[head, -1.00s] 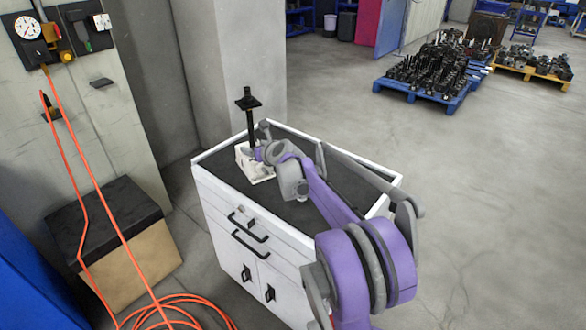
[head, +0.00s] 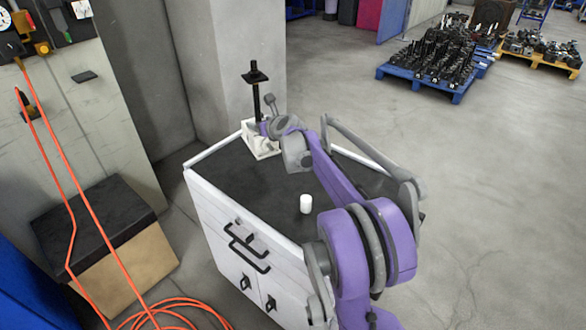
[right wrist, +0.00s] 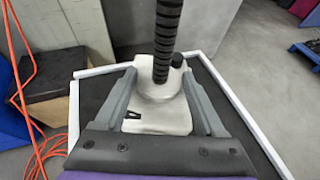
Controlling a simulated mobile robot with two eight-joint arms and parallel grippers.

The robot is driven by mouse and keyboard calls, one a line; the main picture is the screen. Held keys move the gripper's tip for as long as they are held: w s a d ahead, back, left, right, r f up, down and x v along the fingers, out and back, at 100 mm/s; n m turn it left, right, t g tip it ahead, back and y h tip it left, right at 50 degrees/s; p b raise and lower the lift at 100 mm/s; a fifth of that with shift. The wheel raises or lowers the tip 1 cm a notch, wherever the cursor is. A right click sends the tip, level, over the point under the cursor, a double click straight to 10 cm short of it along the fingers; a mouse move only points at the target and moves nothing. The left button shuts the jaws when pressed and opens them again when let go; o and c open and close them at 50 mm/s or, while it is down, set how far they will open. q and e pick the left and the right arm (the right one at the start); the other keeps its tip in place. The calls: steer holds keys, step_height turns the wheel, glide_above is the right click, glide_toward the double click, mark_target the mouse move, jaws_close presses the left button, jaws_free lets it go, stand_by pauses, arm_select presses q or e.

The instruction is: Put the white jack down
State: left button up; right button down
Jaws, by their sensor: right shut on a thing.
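The white jack (head: 262,149) has a white base and an upright black screw with a flat black plate on top. It is at the far end of the dark cart top (head: 262,185), near the back rim. I cannot tell whether its base touches the surface. My right gripper (head: 268,129) is shut on the jack. In the right wrist view its fingers (right wrist: 158,88) lie on both sides of the white jack base (right wrist: 162,117). The top of the screw is cut off there. My left gripper is not in view.
A white cylinder (head: 306,204) stands on the cart top near the front. The cart has a raised white rim (head: 215,153). A concrete pillar (head: 245,60) rises behind it. An orange hose (head: 60,165) and a black-topped box (head: 95,220) are at left.

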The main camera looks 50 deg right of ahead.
steer(key=shift+d+f, duration=0.1)
steer(key=shift+f, duration=4.7)
steer(key=shift+c, duration=1.7)
jaws_free()
steer(key=shift+f, duration=0.2)
steer(key=o, duration=0.3)
steer(key=shift+r, duration=0.15)
steer(key=shift+o, duration=0.2)
steer(key=v, duration=1.2)
steer(key=shift+b, duration=0.3)
steer(key=s+a+f+n+g+y, duration=0.2)
steer(key=s+a+n, duration=0.2)
steer(key=a+n, duration=0.6)
steer(key=s+a+f+n+g+y, duration=0.1)
steer(key=s+a+f+n+y, duration=0.3)
steer(key=a+n, duration=0.7)
steer(key=s+a+f+n+g+h, duration=0.1)
steer(key=s+a+f+n+g, duration=0.1)
steer(key=s+a+n, duration=0.3)
steer(key=s+a+f+n+g+h, duration=0.1)
steer(key=s+a+f+n, duration=0.3)
steer(key=s+n, duration=0.9)
steer(key=shift+s+a+g, duration=0.7)
steer(key=shift+a+g, duration=0.1)
steer(key=shift+a, duration=0.15)
